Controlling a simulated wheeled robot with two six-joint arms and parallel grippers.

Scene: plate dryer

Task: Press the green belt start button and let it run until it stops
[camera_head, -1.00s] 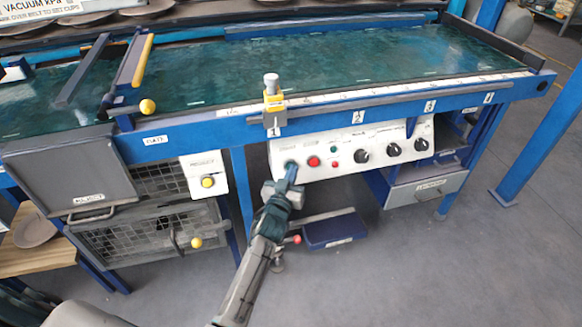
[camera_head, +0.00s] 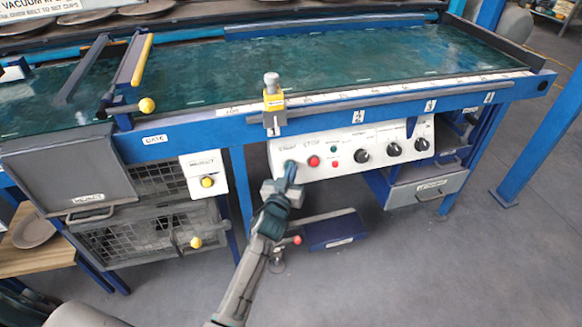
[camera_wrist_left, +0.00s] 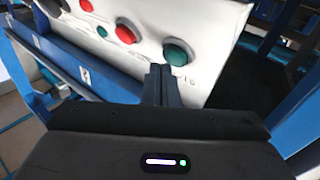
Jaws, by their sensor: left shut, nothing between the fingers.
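The white control panel (camera_head: 340,168) hangs under the front edge of the belt table. The green start button (camera_wrist_left: 180,52) is at the panel's end in the left wrist view. In the head view my fingertips mostly hide this button. My left gripper (camera_head: 290,168) is shut and empty, its tips at the button; it also shows in the left wrist view (camera_wrist_left: 161,74). I cannot tell whether the tips touch or press it. The red stop button (camera_head: 314,161) is beside it and uncovered. The teal belt (camera_head: 330,65) is empty. My right gripper is not in view.
Several black knobs (camera_head: 393,149) and small lamps share the panel. A yellow clamp (camera_head: 273,95) stands on the table edge above it. A wire-mesh cage (camera_head: 150,240) is at the left, a blue pedal (camera_head: 335,232) below. The floor at the right is clear.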

